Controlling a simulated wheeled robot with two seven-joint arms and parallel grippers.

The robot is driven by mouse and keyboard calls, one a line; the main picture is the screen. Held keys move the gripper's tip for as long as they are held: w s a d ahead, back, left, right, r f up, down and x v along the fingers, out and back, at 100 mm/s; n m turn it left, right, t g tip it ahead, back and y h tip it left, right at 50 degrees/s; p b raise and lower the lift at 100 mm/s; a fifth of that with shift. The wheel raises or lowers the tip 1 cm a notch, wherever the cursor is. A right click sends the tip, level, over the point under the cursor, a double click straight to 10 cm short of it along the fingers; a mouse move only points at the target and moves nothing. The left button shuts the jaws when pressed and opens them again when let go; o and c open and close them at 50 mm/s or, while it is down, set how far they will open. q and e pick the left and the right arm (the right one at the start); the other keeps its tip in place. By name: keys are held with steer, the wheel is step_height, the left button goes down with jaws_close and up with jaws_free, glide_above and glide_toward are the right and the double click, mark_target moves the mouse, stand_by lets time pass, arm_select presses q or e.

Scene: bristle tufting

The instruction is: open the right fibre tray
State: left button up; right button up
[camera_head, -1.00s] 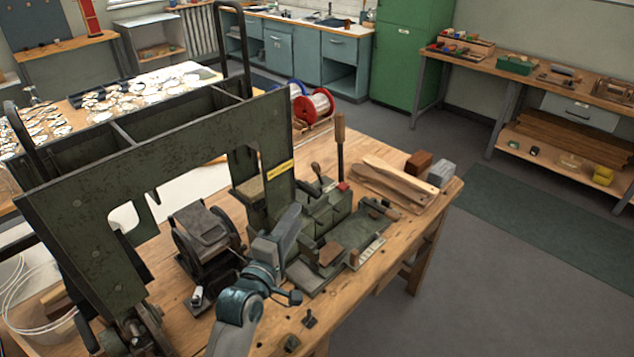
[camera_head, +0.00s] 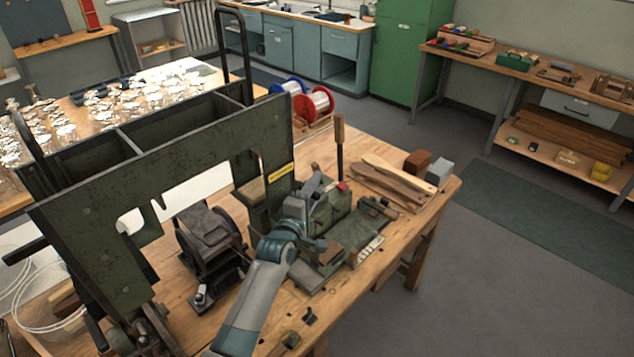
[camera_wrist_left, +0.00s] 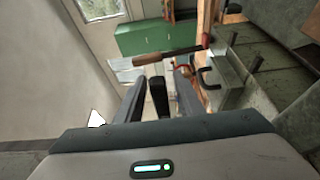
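The bench machine has green metal boxes at its middle, which look like the fibre trays; one box (camera_head: 338,212) shows to the right of my left gripper. My left gripper (camera_head: 316,182) is over these boxes and hides part of them. In the left wrist view its two fingers (camera_wrist_left: 158,92) are apart, with a dark upright piece between them; I cannot tell whether they touch it. I cannot tell whether either tray is open. My right gripper is not in view.
A tall wooden-handled lever (camera_head: 339,135) stands behind the boxes. A large green upright plate (camera_head: 100,215) and a dark roller unit (camera_head: 208,240) are on the left. Wooden pieces (camera_head: 395,180) lie at right.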

arm_select(q)
steer(key=shift+x, duration=0.75)
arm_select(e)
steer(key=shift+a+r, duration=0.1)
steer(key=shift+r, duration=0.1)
